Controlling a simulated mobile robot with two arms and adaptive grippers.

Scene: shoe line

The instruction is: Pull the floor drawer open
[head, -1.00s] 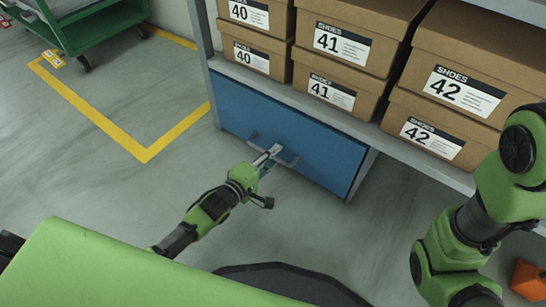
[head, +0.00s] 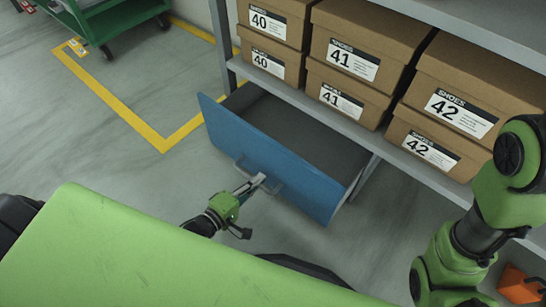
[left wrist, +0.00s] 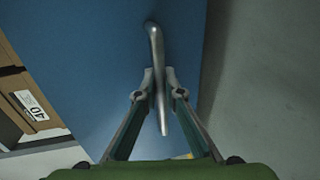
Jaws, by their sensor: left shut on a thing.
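The floor drawer, with a blue front (head: 290,175), stands partly pulled out from under the shelf in the head view. Its grey inside shows and looks empty. A metal bar handle (head: 270,187) is on the front. My left gripper (head: 257,182) is shut on this handle. In the left wrist view the handle (left wrist: 155,45) runs between the two fingertips (left wrist: 158,88), against the blue front (left wrist: 100,60). My right arm shows at the right of the head view, but its gripper is out of the picture.
A grey shelf (head: 395,153) above the drawer bears several brown shoe boxes (head: 345,58) marked 40, 41 and 42. A green cart (head: 118,20) stands at the back left near yellow floor tape (head: 120,108). An orange object (head: 518,285) lies at the lower right.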

